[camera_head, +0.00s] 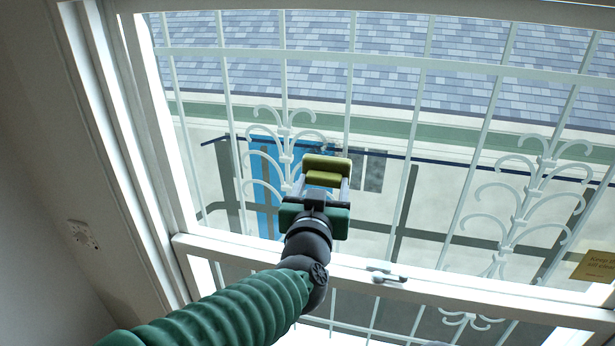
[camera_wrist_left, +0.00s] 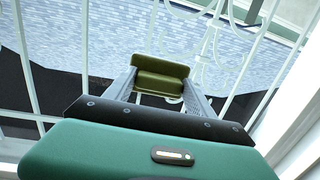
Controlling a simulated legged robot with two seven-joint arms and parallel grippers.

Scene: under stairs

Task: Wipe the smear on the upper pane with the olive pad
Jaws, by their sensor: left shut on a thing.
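The olive pad (camera_head: 328,163) is in the jaws of my left gripper (camera_head: 322,181), in front of the upper pane (camera_head: 450,150). The left wrist view also shows the pad (camera_wrist_left: 160,66) between the two grey fingers of the left gripper (camera_wrist_left: 160,82). The pad's far face is hidden, so I cannot tell whether it touches the glass. A dim greyish patch shows right of the pad, but I cannot tell whether it is the smear or something outside. My right gripper is not in view.
A white window rail (camera_head: 480,288) with a latch (camera_head: 388,275) runs below the pad. White scrolled bars (camera_head: 525,190) stand beyond the glass. A yellow notice (camera_head: 597,265) is at the right. The white frame (camera_head: 130,130) and wall bound the left.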

